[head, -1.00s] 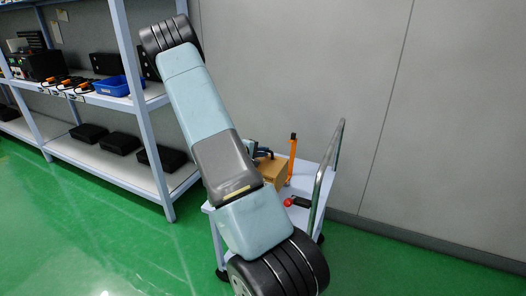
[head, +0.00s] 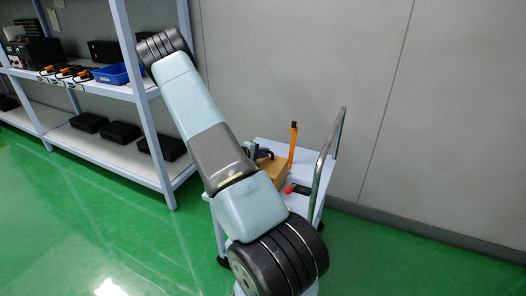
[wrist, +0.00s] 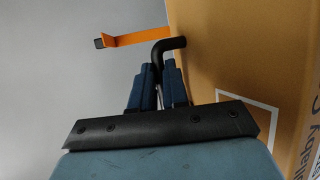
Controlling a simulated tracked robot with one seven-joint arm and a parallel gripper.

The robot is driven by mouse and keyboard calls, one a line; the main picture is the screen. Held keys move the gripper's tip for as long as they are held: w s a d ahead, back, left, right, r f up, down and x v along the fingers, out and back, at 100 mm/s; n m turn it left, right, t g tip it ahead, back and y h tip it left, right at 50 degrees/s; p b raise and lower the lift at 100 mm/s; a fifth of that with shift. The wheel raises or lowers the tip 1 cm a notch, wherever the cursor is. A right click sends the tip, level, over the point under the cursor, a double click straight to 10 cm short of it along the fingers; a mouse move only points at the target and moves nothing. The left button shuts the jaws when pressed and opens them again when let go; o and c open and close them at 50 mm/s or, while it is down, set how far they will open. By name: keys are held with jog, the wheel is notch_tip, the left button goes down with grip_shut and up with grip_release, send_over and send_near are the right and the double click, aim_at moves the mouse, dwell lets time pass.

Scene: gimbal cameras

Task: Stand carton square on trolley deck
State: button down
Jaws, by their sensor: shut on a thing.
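The brown carton (head: 268,171) is over the trolley deck (head: 308,166), partly hidden behind my arm; whether its base touches the deck is not visible. In the wrist view the carton (wrist: 235,55) fills the right side, with a white square outline and dark lettering that runs steeply up the picture. My gripper (wrist: 159,82) is shut on a bent black bar (wrist: 172,43) that reaches to the carton's face, apparently its handle. In the head view my gripper (head: 262,154) shows small and dark blue at the carton's upper left.
An upright orange piece (head: 293,146) stands just behind the carton. A red knob (head: 288,189) with a black handle lies on the deck to its right. The trolley's metal push bar (head: 322,160) rises at the right. Shelving (head: 150,135) stands at the left, a grey wall behind.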

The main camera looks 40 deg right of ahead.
jog(key=shift+f, duration=0.3)
dwell(0.6)
jog(key=c, duration=1.1)
grip_release()
jog(key=shift+o, duration=0.2)
jog(key=shift+f, duration=0.1)
jog(key=shift+a, duration=0.15)
jog(key=v, duration=1.3)
jog(key=shift+a, duration=0.25)
jog(key=shift+w, duration=0.1)
